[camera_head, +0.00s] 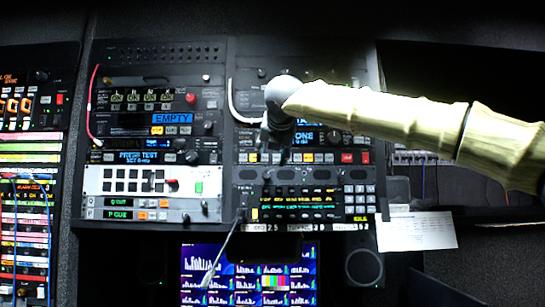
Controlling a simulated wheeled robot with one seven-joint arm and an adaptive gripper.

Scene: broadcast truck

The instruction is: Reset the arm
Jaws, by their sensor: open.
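My arm (400,115), pale and ringed like bamboo, reaches in from the right edge and spans the upper right of the head view. It ends in a grey rounded wrist (284,92) in front of the right-hand equipment rack. My gripper (277,150) hangs below the wrist, small and dark against the dark panel. It is open, and I see nothing held in it. Its fingertips are hard to make out, and I cannot tell whether they touch the panel.
The right rack (350,188) has buttons, displays and a keypad. A left rack (97,205) carries a blue "EMPTY" display (172,118). A lit monitor (205,275) is below, a round speaker (364,266) beside it. A paper sheet (425,230) lies right. Thin cables hang in front.

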